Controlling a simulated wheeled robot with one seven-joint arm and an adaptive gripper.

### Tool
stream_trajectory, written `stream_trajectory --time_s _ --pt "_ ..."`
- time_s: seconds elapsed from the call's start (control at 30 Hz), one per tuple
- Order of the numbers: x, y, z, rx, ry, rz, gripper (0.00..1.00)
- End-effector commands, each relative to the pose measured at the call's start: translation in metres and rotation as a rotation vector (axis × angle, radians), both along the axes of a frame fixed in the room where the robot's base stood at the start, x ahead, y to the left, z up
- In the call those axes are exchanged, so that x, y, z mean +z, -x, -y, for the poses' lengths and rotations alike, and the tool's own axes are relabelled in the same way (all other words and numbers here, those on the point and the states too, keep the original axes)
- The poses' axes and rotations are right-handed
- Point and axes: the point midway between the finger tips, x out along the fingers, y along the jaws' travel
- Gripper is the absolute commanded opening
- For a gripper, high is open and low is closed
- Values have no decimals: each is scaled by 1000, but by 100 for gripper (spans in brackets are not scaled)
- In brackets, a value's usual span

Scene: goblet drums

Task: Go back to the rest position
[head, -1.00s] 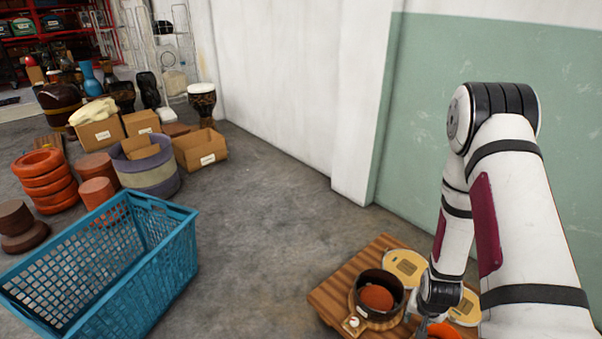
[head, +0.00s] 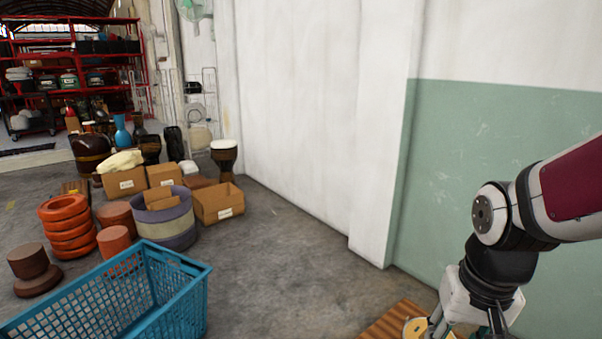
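My gripper (head: 468,326) is at the bottom right of the head view, pointing down below my bent wrist. Its fingertips run past the bottom edge of the picture, so I cannot see whether they are open or shut or hold anything. It is in front of the right end of a slatted wooden surface (head: 385,326). A yellowish round piece (head: 414,327) shows on that surface beside the gripper. The rest of the surface is cut off by the bottom edge.
A blue plastic crate (head: 188,307) stands on the floor at lower left. Behind it are orange rings (head: 66,226), a grey-purple tub (head: 168,228), cardboard boxes (head: 218,204) and goblet drums (head: 224,158). A white and green wall (head: 455,180) is behind my arm. The middle floor is clear.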

Motion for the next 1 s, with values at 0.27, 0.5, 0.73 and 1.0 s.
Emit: stream_trajectory --time_s 0.27,0.5,0.73,1.0 --pt "53 87 -24 112 -1 -37 35" --pt "70 143 -32 175 4 -68 35" --pt "80 183 -35 218 9 -88 35" --pt "123 174 -34 214 14 -41 35"
